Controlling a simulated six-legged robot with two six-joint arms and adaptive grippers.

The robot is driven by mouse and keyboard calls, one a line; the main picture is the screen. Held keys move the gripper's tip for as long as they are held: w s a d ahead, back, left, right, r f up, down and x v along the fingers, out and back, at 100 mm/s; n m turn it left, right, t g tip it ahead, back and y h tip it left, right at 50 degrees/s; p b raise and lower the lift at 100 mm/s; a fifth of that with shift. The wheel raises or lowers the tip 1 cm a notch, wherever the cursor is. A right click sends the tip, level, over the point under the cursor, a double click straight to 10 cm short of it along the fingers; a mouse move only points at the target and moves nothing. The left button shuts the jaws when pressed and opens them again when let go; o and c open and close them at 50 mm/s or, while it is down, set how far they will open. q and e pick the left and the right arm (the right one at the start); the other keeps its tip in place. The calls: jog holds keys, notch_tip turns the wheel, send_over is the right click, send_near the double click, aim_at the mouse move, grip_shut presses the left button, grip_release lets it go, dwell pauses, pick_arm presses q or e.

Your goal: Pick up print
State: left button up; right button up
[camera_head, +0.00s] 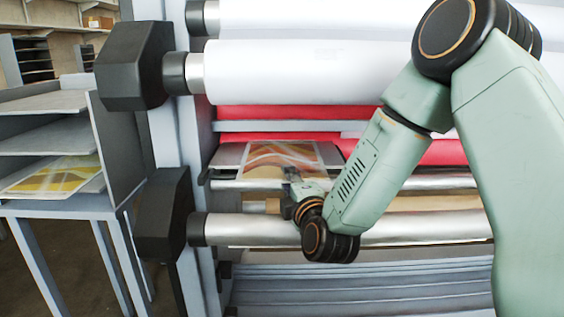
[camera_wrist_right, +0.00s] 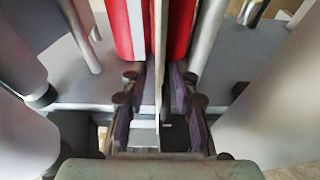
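The print (camera_head: 280,155), a sheet with an orange, yellow and grey picture, lies in front of the red rollers of the laminator. My right gripper (camera_head: 291,176) reaches its near edge from the front; its fingers are small and partly hidden by my wrist here. In the right wrist view the print (camera_wrist_right: 158,60) shows edge-on as a thin upright strip. The fingers of my right gripper (camera_wrist_right: 160,95) stand on either side of it, with narrow gaps visible, so they look open around the edge. My left gripper is not in view.
Red rollers (camera_head: 300,112) lie behind the print, with a white roll (camera_head: 290,70) above. A silver roller (camera_head: 265,229) runs below my right wrist. At left, a shelf rack (camera_head: 55,137) holds another yellow print (camera_head: 58,174). Black roller end blocks (camera_head: 137,65) stand between.

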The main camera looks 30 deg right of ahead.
jog(key=shift+w+a+r, duration=0.1)
jog(key=shift+w+r, duration=0.05)
jog(key=shift+r, duration=0.05)
jog(key=shift+w+d+f, duration=0.1)
jog(key=shift+d, duration=0.1)
jog(key=shift+c, duration=1)
jog(key=shift+a, duration=0.15)
grip_shut()
